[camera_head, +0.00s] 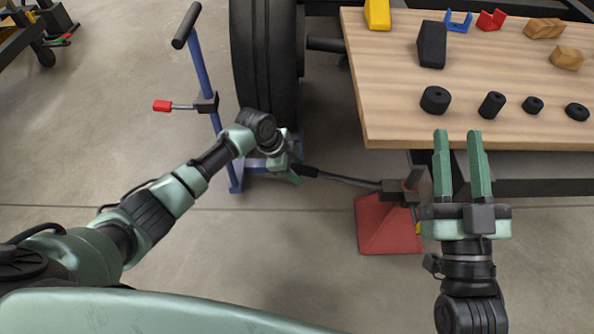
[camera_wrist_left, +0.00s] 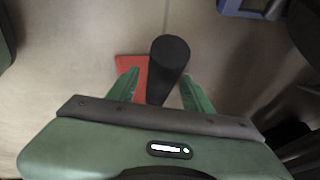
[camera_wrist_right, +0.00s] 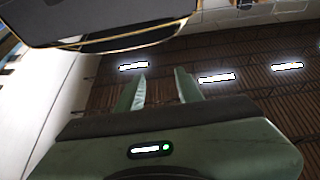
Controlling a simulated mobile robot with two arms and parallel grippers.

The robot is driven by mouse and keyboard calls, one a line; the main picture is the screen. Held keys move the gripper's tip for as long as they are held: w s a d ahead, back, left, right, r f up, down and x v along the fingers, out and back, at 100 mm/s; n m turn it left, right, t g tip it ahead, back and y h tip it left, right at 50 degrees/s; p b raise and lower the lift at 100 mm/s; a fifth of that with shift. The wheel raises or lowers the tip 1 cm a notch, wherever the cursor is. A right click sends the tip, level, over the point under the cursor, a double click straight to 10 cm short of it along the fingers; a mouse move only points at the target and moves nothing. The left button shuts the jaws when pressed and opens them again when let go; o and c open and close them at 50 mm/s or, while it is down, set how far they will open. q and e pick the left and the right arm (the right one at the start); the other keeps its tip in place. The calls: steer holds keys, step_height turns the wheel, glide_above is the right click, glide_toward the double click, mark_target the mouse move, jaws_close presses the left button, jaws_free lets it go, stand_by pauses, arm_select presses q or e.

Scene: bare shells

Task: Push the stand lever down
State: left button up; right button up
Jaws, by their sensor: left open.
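The stand is a red base (camera_head: 388,224) on the floor below the table's front edge. Its lever (camera_head: 345,180) is a thin dark rod ending in a black grip (camera_head: 305,171) on the left. My left gripper (camera_head: 290,172) is at the grip end of the lever. In the left wrist view the black grip (camera_wrist_left: 168,65) stands between the open fingers (camera_wrist_left: 160,88), with the red base (camera_wrist_left: 131,68) beyond; I cannot tell whether the fingers touch it. My right gripper (camera_head: 461,142) is open and empty, in front of the table edge. The right wrist view shows its fingers (camera_wrist_right: 159,88) apart.
A wooden table (camera_head: 390,70) with black cylinders, wooden blocks and coloured parts fills the upper right. A large tyre (camera_head: 264,55) stands left of it. A blue stand (camera_head: 199,72) with a red-gripped handle (camera_head: 162,106) is beside the tyre. Floor is clear at lower centre.

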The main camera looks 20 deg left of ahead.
arm_select(q)
steer(key=shift+w+d+f, duration=0.1)
steer(key=shift+d+f, duration=0.05)
steer(key=shift+f, duration=0.2)
jaws_close()
stand_by(1.3)
